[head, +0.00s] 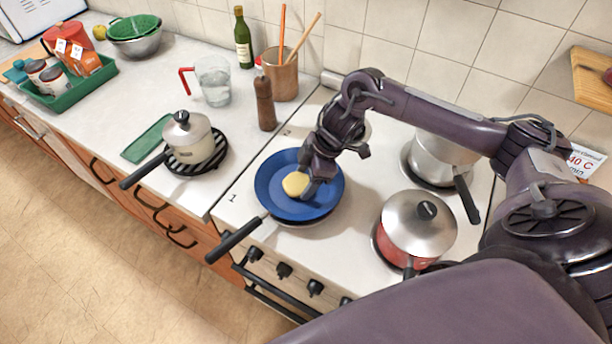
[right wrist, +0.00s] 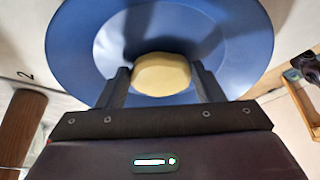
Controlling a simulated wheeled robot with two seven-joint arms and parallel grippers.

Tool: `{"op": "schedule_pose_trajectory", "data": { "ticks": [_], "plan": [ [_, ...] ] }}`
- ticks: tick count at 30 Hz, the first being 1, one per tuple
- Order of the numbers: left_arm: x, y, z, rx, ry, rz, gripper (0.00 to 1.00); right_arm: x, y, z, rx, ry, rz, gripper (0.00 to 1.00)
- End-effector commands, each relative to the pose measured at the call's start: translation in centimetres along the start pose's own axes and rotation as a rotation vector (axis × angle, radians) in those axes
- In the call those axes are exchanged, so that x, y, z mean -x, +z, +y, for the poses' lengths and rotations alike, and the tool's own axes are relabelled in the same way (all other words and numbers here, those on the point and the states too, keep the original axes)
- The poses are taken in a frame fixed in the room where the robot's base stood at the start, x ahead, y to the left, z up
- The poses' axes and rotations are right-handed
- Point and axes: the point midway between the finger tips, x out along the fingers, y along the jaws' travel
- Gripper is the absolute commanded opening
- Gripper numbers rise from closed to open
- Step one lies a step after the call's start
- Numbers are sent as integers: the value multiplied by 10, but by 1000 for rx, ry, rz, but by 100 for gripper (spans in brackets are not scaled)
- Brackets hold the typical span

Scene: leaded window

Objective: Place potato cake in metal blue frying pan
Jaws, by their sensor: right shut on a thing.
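The potato cake (head: 295,184) is a pale yellow, rounded piece. The blue frying pan (head: 270,200) sits on the front left of the stove, its black handle pointing to the lower left. My right gripper (head: 306,188) is over the pan, shut on the potato cake. In the right wrist view the potato cake (right wrist: 162,74) lies between the two dark fingers (right wrist: 160,88), with the blue pan (right wrist: 80,35) behind it. I cannot tell whether the cake touches the pan's bottom. My left gripper is not in view.
A red pot with a lid (head: 418,225) stands right of the pan, and a steel pot (head: 440,158) stands behind it. A pepper mill (head: 265,104) and a small lidded saucepan (head: 190,138) stand to the left.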

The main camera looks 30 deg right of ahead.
Motion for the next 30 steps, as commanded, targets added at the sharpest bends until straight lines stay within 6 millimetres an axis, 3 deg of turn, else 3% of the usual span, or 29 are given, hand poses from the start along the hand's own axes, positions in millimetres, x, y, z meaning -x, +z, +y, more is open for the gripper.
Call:
{"op": "schedule_pose_trajectory", "data": {
  "ticks": [5,6,10,22,30],
  "plan": [
    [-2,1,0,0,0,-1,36,-4,2,0,0,0,0,38],
    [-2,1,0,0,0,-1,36,-4,2,0,0,0,0,65],
    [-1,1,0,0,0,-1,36,-4,2,0,0,0,0,82],
    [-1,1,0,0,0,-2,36,4,0,1,1,2,1,82],
    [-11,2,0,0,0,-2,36,56,0,2,2,5,1,82]
  ]
}}
